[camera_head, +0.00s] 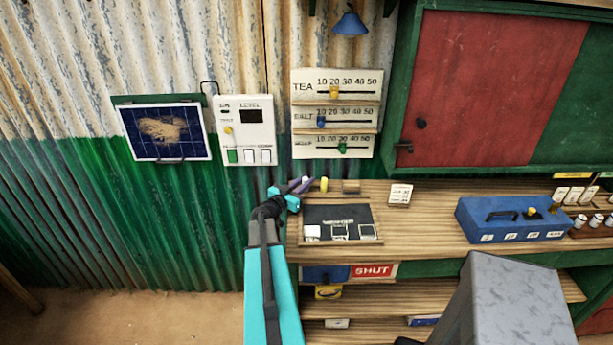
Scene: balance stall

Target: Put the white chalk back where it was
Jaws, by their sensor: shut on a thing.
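My gripper (301,186) is at the left end of the wooden counter, above or near its back left corner, fingers pointing right. It is shut on a small pale thing, which looks like the white chalk; the fingers hide most of it. A small upright yellow piece (323,184) is just right of the fingertips. A dark slate-like board (337,214) lies on the counter in front of the gripper, with several pale squares along its near edge. I cannot tell whether the held thing touches the counter.
A small brown block (351,187) and a white card (400,194) stand along the back of the counter (425,225). A blue box (500,220) with a handle is at the right. Slider panels (336,88) and a switch panel (247,130) hang on the corrugated wall. The counter's middle is clear.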

